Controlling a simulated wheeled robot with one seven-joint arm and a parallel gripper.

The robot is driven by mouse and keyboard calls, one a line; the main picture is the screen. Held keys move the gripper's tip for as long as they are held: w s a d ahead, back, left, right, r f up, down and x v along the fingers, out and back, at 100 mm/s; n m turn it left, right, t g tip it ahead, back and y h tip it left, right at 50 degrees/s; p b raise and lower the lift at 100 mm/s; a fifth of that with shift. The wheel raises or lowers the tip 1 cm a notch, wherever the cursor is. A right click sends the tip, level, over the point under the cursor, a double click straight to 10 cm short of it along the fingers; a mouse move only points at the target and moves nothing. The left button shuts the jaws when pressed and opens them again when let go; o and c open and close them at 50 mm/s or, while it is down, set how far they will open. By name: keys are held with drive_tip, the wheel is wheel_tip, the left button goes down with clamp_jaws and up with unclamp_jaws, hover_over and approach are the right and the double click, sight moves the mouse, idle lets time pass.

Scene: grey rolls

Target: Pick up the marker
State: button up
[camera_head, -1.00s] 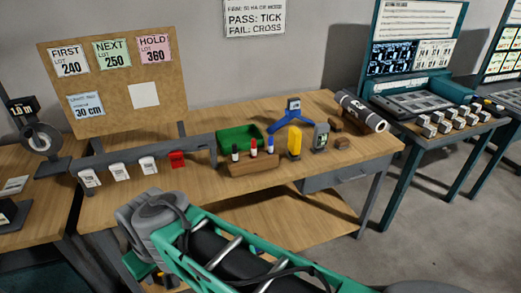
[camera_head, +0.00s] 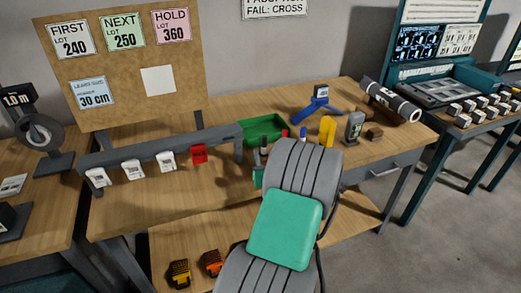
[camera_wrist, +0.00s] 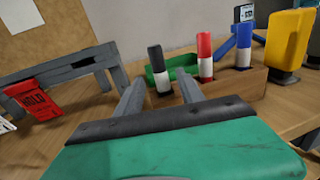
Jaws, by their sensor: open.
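Three markers stand upright in a wooden block (camera_wrist: 248,84) on the bench: a black-capped marker (camera_wrist: 156,62), a red-capped marker (camera_wrist: 205,56) and a blue-capped marker (camera_wrist: 243,46). My gripper (camera_wrist: 160,90) is open and empty, its two grey fingers pointing toward the block. In the wrist view the black-capped marker shows between the fingertips; I cannot tell whether they reach around it. In the head view the black-capped marker (camera_head: 263,144) is visible, while my arm hides most of the block and of my gripper.
A green tray (camera_head: 262,129) lies behind the markers. A yellow object (camera_head: 327,131) and a grey handheld device (camera_head: 354,127) stand to the right. A grey rail (camera_head: 160,147) with white tags and a red tag (camera_head: 199,153) is to the left. Front-left bench top is clear.

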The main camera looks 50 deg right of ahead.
drive_tip(key=p+x, duration=0.1)
drive_tip(key=x, duration=0.5)
drive_tip(key=shift+d+f, duration=0.1)
drive_tip(key=shift+d, duration=0.15)
drive_tip(key=shift+c, duration=0.6)
clamp_jaws()
